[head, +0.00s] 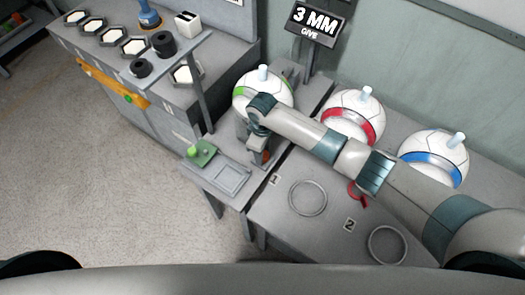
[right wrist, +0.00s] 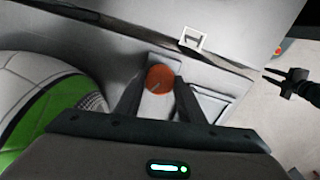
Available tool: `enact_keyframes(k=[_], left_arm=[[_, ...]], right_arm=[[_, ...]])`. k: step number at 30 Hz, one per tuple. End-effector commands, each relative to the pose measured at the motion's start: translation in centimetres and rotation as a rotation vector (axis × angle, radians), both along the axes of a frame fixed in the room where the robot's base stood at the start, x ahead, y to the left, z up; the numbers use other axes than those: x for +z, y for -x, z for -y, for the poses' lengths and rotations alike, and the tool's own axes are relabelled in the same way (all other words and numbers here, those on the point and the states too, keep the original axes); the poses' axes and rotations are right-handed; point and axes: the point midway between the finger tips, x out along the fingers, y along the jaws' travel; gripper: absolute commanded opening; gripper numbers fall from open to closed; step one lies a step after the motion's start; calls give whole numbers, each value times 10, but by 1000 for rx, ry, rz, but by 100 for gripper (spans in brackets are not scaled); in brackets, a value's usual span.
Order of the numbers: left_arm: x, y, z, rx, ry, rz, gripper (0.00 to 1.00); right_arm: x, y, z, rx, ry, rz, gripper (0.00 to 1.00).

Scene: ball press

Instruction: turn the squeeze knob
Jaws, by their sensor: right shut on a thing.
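The squeeze knob (right wrist: 160,79) is a round orange-red disc on a grey block, between the two dark fingers of my right gripper (right wrist: 159,98) in the right wrist view. The fingers are shut on it. In the head view, my right arm reaches in from the right and ends at the press, where a bit of orange knob (head: 266,156) shows below the gripper. A white ball with a green band (head: 262,92) sits behind it in the press. At the right wrist view's edge, a small dark two-pronged shape, likely my left gripper (right wrist: 288,80), shows; its opening is unclear.
A sign (head: 317,22) reads "3 MM GIVE". Balls with a red band (head: 352,112) and a blue band (head: 434,155) stand to the right, with two empty rings (head: 307,198) in front.

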Motion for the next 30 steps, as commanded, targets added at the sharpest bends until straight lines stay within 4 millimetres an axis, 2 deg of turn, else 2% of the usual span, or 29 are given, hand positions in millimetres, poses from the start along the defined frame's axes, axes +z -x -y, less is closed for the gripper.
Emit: enact_keyframes(k=[1, 2, 3, 4, 14, 20, 26, 30], left_arm=[[0, 0, 0, 0, 0, 0, 24], [0, 0, 0, 0, 0, 0, 24], [0, 0, 0, 0, 0, 0, 24], [0, 0, 0, 0, 0, 0, 24], [0, 0, 0, 0, 0, 0, 24], [-3, 0, 0, 0, 0, 0, 24], [-9, 0, 0, 0, 0, -1, 24], [-15, 0, 0, 0, 0, -1, 24]], right_arm=[[1, -1, 0, -2, -1, 2, 13], [1, -1, 0, -2, -1, 2, 40], [1, -1, 0, -2, -1, 2, 50], [1, -1, 0, -1, -1, 2, 53], [1, 0, 0, 0, -1, 0, 53], [10, -1, 0, 0, -2, 1, 53], [35, -1, -1, 2, -4, 3, 53], [61, -1, -1, 2, -4, 5, 53]])
